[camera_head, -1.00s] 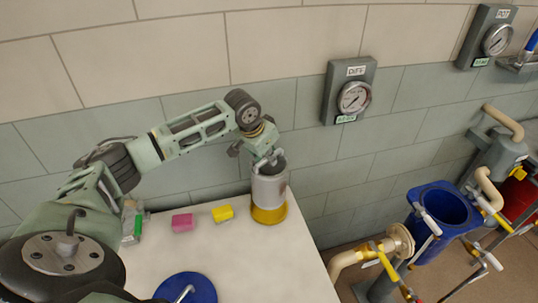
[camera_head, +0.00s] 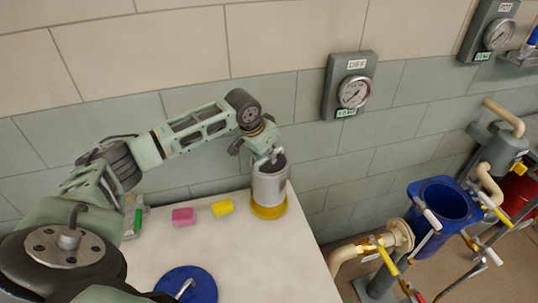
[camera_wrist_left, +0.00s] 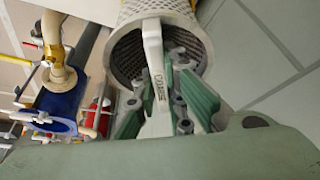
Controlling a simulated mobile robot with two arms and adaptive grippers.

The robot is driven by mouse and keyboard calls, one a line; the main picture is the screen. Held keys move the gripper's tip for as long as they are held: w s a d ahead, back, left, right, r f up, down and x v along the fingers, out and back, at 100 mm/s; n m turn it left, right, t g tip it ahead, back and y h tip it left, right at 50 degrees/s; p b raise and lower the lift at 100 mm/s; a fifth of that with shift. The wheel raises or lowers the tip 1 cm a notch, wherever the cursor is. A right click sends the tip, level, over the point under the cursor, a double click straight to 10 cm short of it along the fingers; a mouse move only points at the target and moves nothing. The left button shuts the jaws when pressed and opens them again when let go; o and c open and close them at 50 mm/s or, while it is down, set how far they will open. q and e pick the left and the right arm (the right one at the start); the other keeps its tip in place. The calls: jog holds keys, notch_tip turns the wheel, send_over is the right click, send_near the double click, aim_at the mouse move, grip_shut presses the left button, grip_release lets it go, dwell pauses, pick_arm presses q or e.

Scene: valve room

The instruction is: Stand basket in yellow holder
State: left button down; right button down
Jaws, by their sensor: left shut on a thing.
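The basket (camera_head: 269,187) is a grey cylinder with an open top. It stands about upright at the yellow holder (camera_head: 268,212), a round base at the table's far right corner. Its lower end hides most of the holder's inside, so I cannot tell how deep it sits. My left gripper (camera_head: 264,158) is at the basket's top, coming in from the left. In the left wrist view my left gripper (camera_wrist_left: 165,108) is shut on the basket's pale lettered handle, and the basket's mesh wall (camera_wrist_left: 165,14) shows behind. My right gripper is not in view.
A pink block (camera_head: 183,217) and a yellow block (camera_head: 222,207) lie left of the holder. A blue round lid (camera_head: 190,287) lies at the table's front. The tiled wall is close behind. A blue open vessel (camera_head: 440,205) and pipes stand to the right, off the table.

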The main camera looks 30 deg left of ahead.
pick_arm(q)
jog(key=shift+w+f, duration=0.1)
jog(key=shift+f, duration=0.85)
jog(key=shift+f+b, duration=0.5)
jog(key=shift+f, duration=0.55)
dwell(0.5)
jog(key=shift+f, duration=0.35)
dwell(1.1)
jog(key=c, duration=1.7)
grip_release()
jog(key=shift+c, duration=0.2)
jog(key=o, duration=0.4)
jog(key=shift+f, duration=0.15)
jog(key=shift+c, duration=0.2)
jog(key=shift+p, duration=0.3)
